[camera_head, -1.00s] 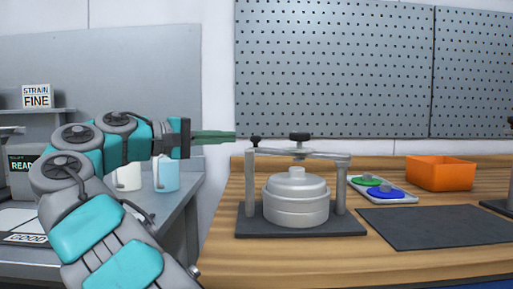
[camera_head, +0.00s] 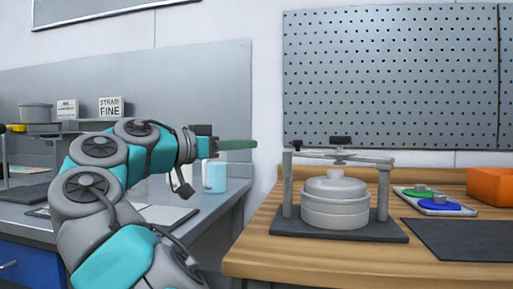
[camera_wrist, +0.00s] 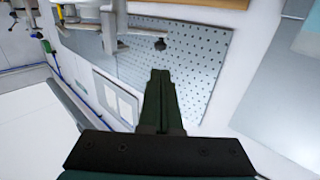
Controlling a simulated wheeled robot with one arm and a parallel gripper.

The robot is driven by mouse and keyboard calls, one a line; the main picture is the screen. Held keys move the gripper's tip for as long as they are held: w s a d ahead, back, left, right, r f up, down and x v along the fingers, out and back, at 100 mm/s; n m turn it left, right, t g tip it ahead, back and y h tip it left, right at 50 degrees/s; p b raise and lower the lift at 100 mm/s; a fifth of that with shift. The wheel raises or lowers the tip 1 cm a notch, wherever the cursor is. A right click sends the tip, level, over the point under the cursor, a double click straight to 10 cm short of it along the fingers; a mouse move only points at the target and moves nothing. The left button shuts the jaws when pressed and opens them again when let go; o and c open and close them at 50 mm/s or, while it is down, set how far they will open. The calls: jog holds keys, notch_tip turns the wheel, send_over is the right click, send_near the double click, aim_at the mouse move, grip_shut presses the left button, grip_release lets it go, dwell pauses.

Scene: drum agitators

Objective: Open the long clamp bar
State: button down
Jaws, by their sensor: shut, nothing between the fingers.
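The long clamp bar (camera_head: 362,159) is a grey bar lying across the tops of two posts, above a stack of round grey metal pans (camera_head: 335,204). A black knob (camera_head: 340,141) sits at its middle and a smaller black knob (camera_head: 297,144) at its left end. The frame stands on a dark base plate (camera_head: 392,233) on the wooden bench. My gripper (camera_head: 254,144) is shut and empty, left of the left post, near knob height and apart from it. The wrist view also shows my shut gripper (camera_wrist: 161,74); a black knob (camera_wrist: 160,44) appears beyond its tips.
A tray with green and blue discs (camera_head: 436,203), an orange bin (camera_head: 492,187) and a dark mat (camera_head: 460,239) lie to the right. A grey side bench with a light blue cup (camera_head: 215,176) is at left. A pegboard (camera_head: 390,75) covers the wall.

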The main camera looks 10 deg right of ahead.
aim_at(297, 142)
jog(key=x, duration=1.2)
jog(key=shift+d, duration=0.1)
jog(key=x, duration=0.3)
jog(key=w+x, duration=0.1)
jog(key=x, duration=0.1)
jog(key=shift+w, duration=0.25)
